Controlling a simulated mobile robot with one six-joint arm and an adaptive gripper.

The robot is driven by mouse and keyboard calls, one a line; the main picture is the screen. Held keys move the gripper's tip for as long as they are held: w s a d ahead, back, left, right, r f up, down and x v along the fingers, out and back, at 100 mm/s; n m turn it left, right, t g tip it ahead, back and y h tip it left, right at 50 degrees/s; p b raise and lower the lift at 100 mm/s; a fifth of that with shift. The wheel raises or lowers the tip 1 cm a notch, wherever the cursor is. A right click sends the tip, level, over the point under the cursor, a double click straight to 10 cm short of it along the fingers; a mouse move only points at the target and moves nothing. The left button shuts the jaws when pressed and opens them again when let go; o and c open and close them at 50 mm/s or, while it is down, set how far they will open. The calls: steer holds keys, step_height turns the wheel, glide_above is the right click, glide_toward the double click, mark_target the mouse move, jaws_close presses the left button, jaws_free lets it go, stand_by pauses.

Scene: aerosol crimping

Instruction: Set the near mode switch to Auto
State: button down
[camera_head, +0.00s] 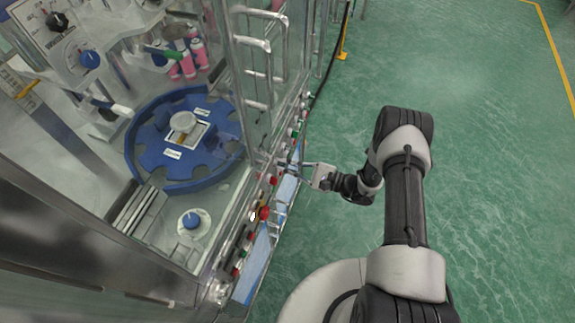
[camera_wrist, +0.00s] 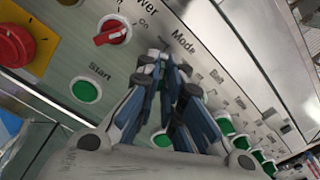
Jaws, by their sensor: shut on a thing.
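My gripper (camera_wrist: 166,64) reaches the control panel (camera_wrist: 235,62) just below the printed word Mode in the wrist view. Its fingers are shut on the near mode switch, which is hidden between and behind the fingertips. Its setting cannot be read. The labels around it are partly covered or blurred. In the head view my gripper (camera_head: 308,173) meets the panel strip along the machine's right side from the aisle; the switch is too small to make out there.
Left of my gripper are a red power switch (camera_wrist: 112,32), a green Start button (camera_wrist: 86,90) and a red emergency stop (camera_wrist: 12,45) on yellow. Several green buttons lie to the lower right. A blue rotary plate (camera_head: 150,157) sits inside the machine. The green floor (camera_head: 480,150) is clear.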

steer(key=shift+f+m, duration=0.1)
steer(key=shift+m, duration=0.2)
steer(key=m+b, duration=0.5)
steer(key=m, duration=0.6)
stand_by(0.4)
steer(key=shift+m, duration=0.3)
steer(key=c, duration=1.7)
jaws_free()
steer(key=shift+d, duration=0.15)
steer(key=v, duration=1.1)
steer(key=shift+s+d, duration=0.1)
steer(key=shift+d, duration=0.3)
